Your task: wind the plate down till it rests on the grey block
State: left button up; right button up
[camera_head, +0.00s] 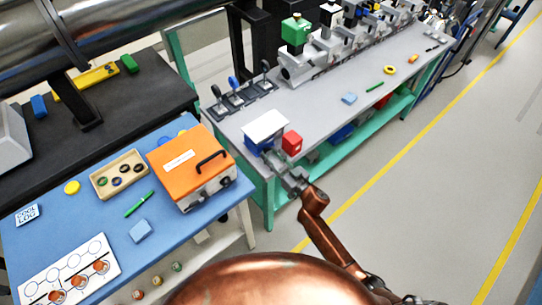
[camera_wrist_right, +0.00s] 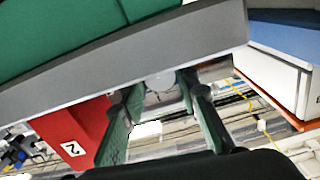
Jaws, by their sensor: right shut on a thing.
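A white plate (camera_head: 265,126) lies roughly level at the near left corner of the grey bench (camera_head: 330,95). What is under it is mostly hidden, and I cannot make out the grey block or any gap below the plate. My right gripper (camera_head: 284,172) is at the bench's front edge, just below the plate. In the right wrist view its two fingers (camera_wrist_right: 161,88) close around a small pale grey knob (camera_wrist_right: 160,82), partly hidden under the bench-like grey edge. My left gripper is not in view.
A red block (camera_head: 292,142) stands close right of the plate; it shows a "2" in the right wrist view (camera_wrist_right: 72,132). Levers (camera_head: 238,92) stand behind. An orange-topped box (camera_head: 190,160) sits on the blue table at left. Floor is clear at right.

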jog(key=c, duration=0.4)
jog(key=shift+c, duration=0.2)
jog(key=shift+n, duration=0.4)
jog(key=n, duration=0.2)
jog(key=shift+n, duration=1.9)
jog(key=o, duration=1.1)
jog(key=shift+o, duration=0.2)
